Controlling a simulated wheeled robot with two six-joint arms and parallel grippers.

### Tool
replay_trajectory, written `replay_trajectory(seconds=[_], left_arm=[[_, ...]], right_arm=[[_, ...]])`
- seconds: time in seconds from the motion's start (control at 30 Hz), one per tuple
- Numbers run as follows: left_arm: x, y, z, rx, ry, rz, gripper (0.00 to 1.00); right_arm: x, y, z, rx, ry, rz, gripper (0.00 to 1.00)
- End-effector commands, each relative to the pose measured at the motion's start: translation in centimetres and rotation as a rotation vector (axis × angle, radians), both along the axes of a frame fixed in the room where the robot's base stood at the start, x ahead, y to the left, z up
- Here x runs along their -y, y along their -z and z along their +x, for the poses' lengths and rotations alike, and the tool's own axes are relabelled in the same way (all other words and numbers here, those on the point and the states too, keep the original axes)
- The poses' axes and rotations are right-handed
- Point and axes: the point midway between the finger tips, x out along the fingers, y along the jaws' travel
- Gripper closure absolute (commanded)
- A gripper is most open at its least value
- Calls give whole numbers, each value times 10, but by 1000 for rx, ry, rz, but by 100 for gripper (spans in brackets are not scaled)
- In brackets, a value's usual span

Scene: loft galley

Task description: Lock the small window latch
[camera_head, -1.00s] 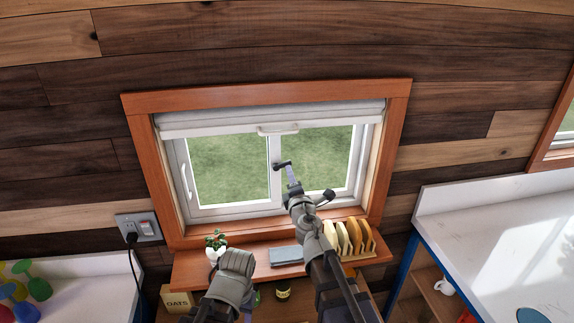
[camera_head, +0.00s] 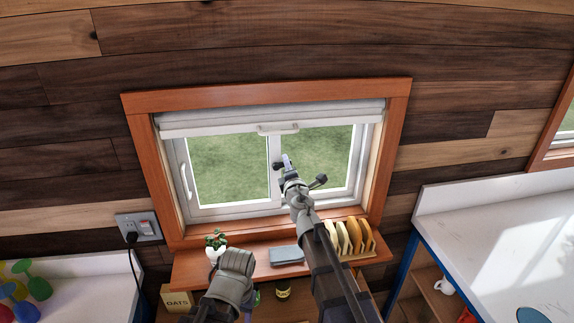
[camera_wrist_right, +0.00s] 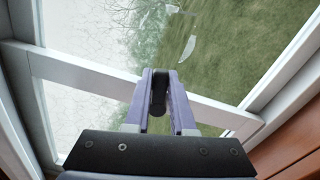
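The small window latch (camera_head: 279,166) is a dark lever on the white middle post of the sliding window, with its left end showing beside my right gripper (camera_head: 286,160). In the right wrist view the dark lever (camera_wrist_right: 158,92) stands between the two lilac fingers of this gripper (camera_wrist_right: 160,85). The fingers flank it closely; I cannot tell whether they press on it. My left gripper (camera_head: 247,308) hangs low at the front of the shelf, its fingers mostly hidden behind its grey wrist.
A white blind (camera_head: 230,120) is rolled up above the panes. Below, a wooden shelf (camera_head: 190,268) carries a potted plant (camera_head: 215,243), a folded grey cloth (camera_head: 286,255) and a rack of plates (camera_head: 350,240). An outlet with a plug (camera_head: 138,229) is left of the window.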

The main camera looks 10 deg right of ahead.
Motion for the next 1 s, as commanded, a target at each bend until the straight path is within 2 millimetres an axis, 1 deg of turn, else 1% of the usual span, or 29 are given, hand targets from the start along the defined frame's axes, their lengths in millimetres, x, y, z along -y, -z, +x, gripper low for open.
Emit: replay_trajectory(seconds=[0.03,0.1,0.47,0.57,0.7,0.8,1.0], left_arm=[[0,0,0,0,0,0,50],[0,0,0,0,0,0,50],[0,1,0,0,0,0,50],[0,4,0,0,1,0,50],[0,8,0,0,2,0,50],[0,10,0,0,2,0,50],[0,9,0,0,2,0,50]], right_arm=[[0,0,0,0,0,0,92],[0,0,0,0,0,0,100],[0,1,0,0,0,5,100],[1,4,0,-3,0,68,100],[1,9,0,-8,1,195,100],[1,10,0,-10,1,249,100],[1,10,0,-11,1,273,100]])
